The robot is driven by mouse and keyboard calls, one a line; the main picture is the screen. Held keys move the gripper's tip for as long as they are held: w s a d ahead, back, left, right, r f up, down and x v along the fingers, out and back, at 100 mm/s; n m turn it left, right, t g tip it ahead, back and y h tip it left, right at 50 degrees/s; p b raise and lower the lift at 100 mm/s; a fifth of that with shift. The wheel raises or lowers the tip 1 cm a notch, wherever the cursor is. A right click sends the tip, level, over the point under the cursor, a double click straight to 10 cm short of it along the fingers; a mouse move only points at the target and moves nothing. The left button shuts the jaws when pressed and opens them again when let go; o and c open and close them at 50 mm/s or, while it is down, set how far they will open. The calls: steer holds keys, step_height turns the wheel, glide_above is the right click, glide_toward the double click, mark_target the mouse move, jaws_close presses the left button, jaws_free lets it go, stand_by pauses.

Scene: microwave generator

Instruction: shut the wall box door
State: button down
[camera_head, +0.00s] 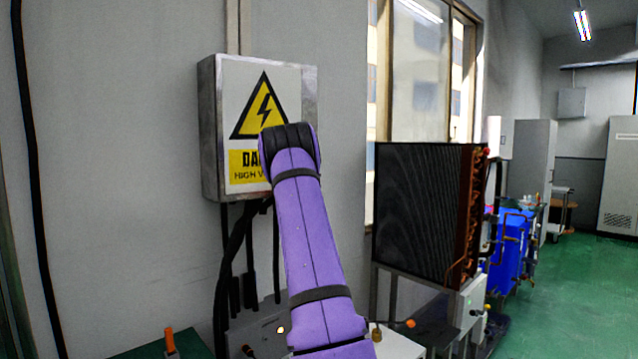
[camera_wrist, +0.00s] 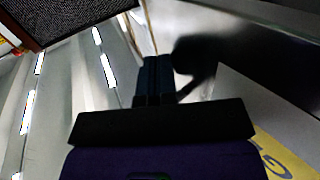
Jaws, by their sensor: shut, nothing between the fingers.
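The wall box (camera_head: 208,130) is a grey metal cabinet fixed to the wall, left of centre in the head view. Its door (camera_head: 309,90) carries a white sign with a yellow high-voltage triangle. The door looks flush with the box or nearly so; I cannot tell if a small gap is left. My purple arm covers the lower right of the door and hides my gripper in the head view. In the wrist view my gripper (camera_wrist: 155,78) is shut and empty, close to a grey metal surface bearing its shadow. Part of the yellow label (camera_wrist: 285,155) shows at lower right.
Black cables (camera_head: 228,265) hang below the box. A dark finned radiator unit (camera_head: 420,210) stands to the right, below a window (camera_head: 415,85). Green floor (camera_head: 560,300) lies open at the far right. An orange-handled part (camera_head: 170,340) shows at the bottom left.

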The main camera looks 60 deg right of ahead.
steer(key=w+d+n+t+y, duration=0.1)
steer(key=w+d+n+t, duration=0.1)
steer(key=w, duration=0.4)
steer(key=shift+d+r+t, duration=0.2)
steer(key=shift+r+t, duration=0.05)
steer(key=shift+t, duration=0.35)
